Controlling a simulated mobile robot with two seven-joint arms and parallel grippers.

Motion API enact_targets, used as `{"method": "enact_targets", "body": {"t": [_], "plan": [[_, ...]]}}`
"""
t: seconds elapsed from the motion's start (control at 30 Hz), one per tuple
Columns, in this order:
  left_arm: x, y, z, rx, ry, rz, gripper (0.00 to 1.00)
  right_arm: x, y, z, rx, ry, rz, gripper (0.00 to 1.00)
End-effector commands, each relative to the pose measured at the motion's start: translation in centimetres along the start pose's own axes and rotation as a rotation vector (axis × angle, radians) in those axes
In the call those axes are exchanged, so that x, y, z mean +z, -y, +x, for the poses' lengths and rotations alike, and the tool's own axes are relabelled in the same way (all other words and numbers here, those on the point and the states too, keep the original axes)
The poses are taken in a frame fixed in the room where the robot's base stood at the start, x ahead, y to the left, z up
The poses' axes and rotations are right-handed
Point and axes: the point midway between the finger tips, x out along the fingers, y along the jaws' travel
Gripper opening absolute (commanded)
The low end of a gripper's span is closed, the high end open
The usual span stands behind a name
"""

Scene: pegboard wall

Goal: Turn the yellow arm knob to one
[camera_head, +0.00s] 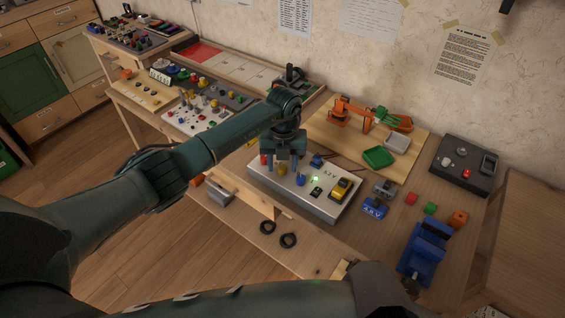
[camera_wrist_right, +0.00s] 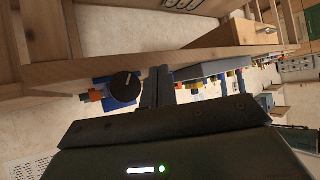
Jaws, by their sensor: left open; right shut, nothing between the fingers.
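A light grey control box (camera_head: 325,207) lies on the workbench. A small yellow knob (camera_head: 282,171) sits on its top near the left, beside a blue knob (camera_head: 300,180). A larger yellow part (camera_head: 341,188) is at the box's right end. My left gripper (camera_head: 281,165) is open and points down over the left of the box, with its fingers about the small yellow knob. I cannot tell whether they touch it. The knob markings are too small to read. My right gripper (camera_wrist_right: 160,88) is shut and empty, away from the box.
An orange toy arm (camera_head: 352,110) and a green tray (camera_head: 378,157) are on a wooden board behind the box. A blue vise (camera_head: 426,250) stands at the right. A dark panel (camera_head: 465,165) lies near the wall. Two black rings (camera_head: 288,240) lie near the front.

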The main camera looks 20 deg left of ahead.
Motion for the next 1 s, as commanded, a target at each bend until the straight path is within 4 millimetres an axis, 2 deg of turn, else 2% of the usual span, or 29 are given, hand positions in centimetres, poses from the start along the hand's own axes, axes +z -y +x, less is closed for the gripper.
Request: {"method": "enact_targets", "body": {"t": [0.3,0.87,1.0], "plan": [[-0.03,-0.01,0.35,0.0,-0.001,0.0,0.45,-0.1,0.04,-0.09,0.0,-0.002,0.002,0.0],[-0.02,0.0,0.29,0.0,-0.001,0.0,0.0,0.15,0.27,-0.26,-0.004,0.004,0.004,0.0],[0.0,-0.01,0.3,0.0,0.0,0.005,0.0,0.16,0.29,-0.22,-0.004,0.003,0.004,0.0]]}}
